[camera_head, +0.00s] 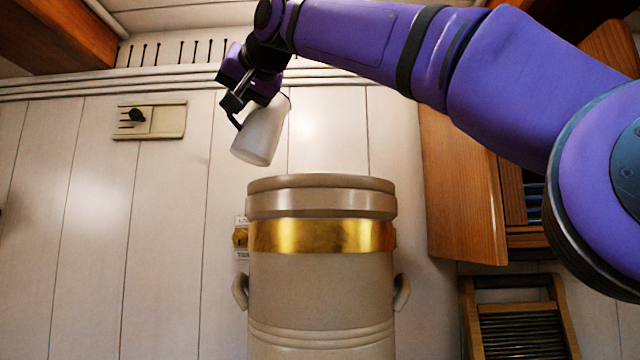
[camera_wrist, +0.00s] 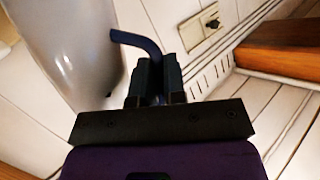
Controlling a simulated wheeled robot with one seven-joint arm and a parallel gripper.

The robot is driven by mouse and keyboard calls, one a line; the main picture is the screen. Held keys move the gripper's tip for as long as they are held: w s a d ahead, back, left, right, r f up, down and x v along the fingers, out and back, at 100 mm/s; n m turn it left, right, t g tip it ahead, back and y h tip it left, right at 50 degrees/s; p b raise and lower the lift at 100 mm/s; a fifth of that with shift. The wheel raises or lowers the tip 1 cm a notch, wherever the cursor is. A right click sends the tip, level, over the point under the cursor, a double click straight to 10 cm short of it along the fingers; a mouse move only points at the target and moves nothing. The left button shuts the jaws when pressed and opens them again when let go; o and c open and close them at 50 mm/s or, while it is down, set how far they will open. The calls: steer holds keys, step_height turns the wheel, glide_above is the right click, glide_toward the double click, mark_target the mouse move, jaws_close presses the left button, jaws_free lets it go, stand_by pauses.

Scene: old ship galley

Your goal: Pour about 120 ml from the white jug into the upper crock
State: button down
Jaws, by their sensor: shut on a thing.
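The white jug (camera_head: 262,132) hangs in the air, above and left of the beige crock (camera_head: 320,290) with the gold band. The jug leans, its lower end toward the lower left. My gripper (camera_head: 238,103) is shut on the jug's dark blue handle. In the wrist view the jug (camera_wrist: 75,50) fills the upper left, and its handle (camera_wrist: 138,41) runs between the fingers of my gripper (camera_wrist: 156,78). The crock stands upright with its rim below the jug's level. The inside of the crock and of the jug is hidden. I see no liquid stream.
A pale panelled wall stands behind, with a switch plate (camera_head: 150,120). A wooden cabinet (camera_head: 462,200) and a wooden rack (camera_head: 515,310) stand to the right. The space left of the crock looks clear.

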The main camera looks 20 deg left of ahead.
mark_target(271, 109)
steer(key=shift+w+d+r+m, duration=0.2)
steer(key=shift+d+r+m, duration=0.05)
steer(key=shift+r+m, duration=0.05)
steer(key=d+m+y, duration=0.1)
steer(key=w+d+m+y, duration=0.1)
steer(key=shift+w+d, duration=0.2)
steer(key=shift+d, duration=0.1)
steer(key=shift+w+d+r+m+y, duration=0.15)
steer(key=shift+r+m+y, duration=0.1)
steer(key=shift+r+m, duration=0.2)
steer(key=shift+w+d+r+m+y, duration=0.15)
steer(key=shift+r+m+y, duration=0.1)
steer(key=shift+r+m, duration=0.15)
steer(key=shift+w+d+f+m+t+y, duration=0.1)
steer(key=shift+d+f+m+t+y, duration=0.1)
steer(key=shift+f+m, duration=0.25)
steer(key=shift+d+f+m+t+y, duration=0.1)
steer(key=shift+f+m+t, duration=0.1)
steer(key=shift+f+m, duration=0.15)
steer(key=shift+w+d+m+y+p, duration=0.15)
steer(key=shift+d+m+y+p, duration=0.2)
steer(key=shift+m, duration=0.3)
steer(key=shift+w+d+f+m+t, duration=0.1)
steer(key=shift+w+f+m+t, duration=0.05)
steer(key=shift+f+m+t, duration=0.25)
steer(key=shift+w+d+f+m+y+p, duration=0.1)
steer(key=shift+d+f+m+y+p, duration=0.15)
steer(key=shift+f+m+p, duration=0.2)
steer(key=shift+d+p, duration=0.4)
steer(key=shift+d, duration=0.1)
